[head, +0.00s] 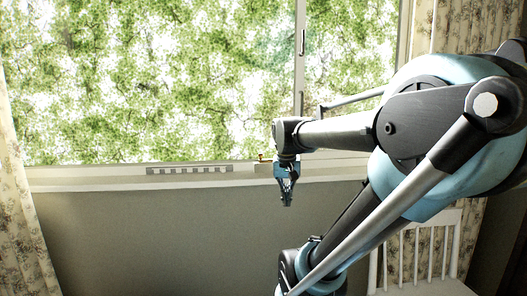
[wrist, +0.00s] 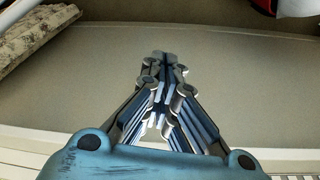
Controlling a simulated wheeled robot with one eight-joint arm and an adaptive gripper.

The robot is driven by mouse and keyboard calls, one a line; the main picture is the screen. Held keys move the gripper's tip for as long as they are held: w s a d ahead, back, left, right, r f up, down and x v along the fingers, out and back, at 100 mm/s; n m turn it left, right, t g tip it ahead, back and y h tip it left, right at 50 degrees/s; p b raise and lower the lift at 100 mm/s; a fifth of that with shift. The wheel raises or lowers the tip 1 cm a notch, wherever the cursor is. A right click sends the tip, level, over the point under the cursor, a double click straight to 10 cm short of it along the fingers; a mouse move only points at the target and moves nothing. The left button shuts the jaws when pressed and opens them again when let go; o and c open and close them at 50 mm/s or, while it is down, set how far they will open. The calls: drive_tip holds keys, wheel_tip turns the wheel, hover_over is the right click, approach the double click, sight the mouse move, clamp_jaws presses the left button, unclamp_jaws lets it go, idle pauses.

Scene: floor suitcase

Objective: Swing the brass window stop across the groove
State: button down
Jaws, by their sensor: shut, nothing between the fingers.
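A tiny brass-coloured piece (head: 262,157), likely the window stop, shows at the window's lower frame in the head view, just left of my wrist. It is too small to tell which way it is turned, and my arm may hide part of it. The groove cannot be made out clearly. My gripper (head: 287,203) points down in front of the wall, just below the sill and a little right of the brass piece. In the wrist view my gripper's fingertips (wrist: 164,57) are together with nothing between them. The stop is not recognisable there.
The white window sill (head: 120,184) runs across under the window, with a slotted strip (head: 190,170) on it. Patterned curtains (head: 22,215) hang at both sides. A white chair (head: 455,240) stands at lower right, behind my arm. The wall below the sill is clear.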

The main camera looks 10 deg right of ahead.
drive_tip(key=w+a+r+m+h, duration=0.1)
drive_tip(key=w+r+m, duration=0.1)
drive_tip(key=w+r, duration=0.55)
drive_tip(key=w+a+r+m, duration=0.15)
drive_tip(key=w+r, duration=0.35)
drive_tip(key=w, duration=0.6)
drive_tip(key=m+h, duration=0.1)
drive_tip(key=m, duration=0.2)
approach(264, 148)
drive_tip(key=s, duration=0.3)
drive_tip(key=shift+s+a+r+t, duration=0.15)
drive_tip(key=shift+s+r+t, duration=0.15)
drive_tip(key=shift+r, duration=0.1)
drive_tip(key=shift+f, duration=0.1)
drive_tip(key=x, duration=0.9)
drive_tip(key=shift+f, duration=0.4)
drive_tip(key=shift+a, duration=0.1)
drive_tip(key=shift+n, duration=0.45)
